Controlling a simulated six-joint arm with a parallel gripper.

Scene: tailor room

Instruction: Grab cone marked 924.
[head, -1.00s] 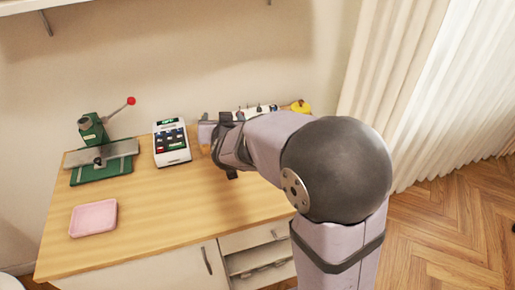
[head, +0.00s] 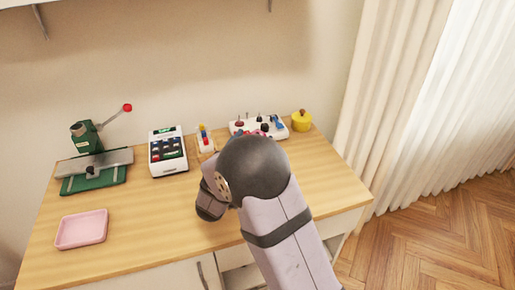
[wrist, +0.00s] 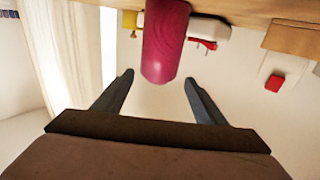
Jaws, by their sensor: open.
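A magenta cone (wrist: 165,42) shows in the wrist view, which looks upside down with the tabletop along its upper edge. No number can be read on its visible side. My gripper (wrist: 159,80) is open, with one finger on each side of the cone's near end in the picture. The cone's near end is just beyond or level with the fingertips; I cannot tell which, and no contact shows. In the head view my own arm hides the gripper and most or all of the cone.
On the wooden table (head: 150,215) stand a green press (head: 95,170), a keypad device (head: 168,152), a small holder with coloured pieces (head: 204,141), a white panel with knobs (head: 247,126) and a yellow round object (head: 301,121). A pink tray (head: 81,229) lies front left. The front middle is clear.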

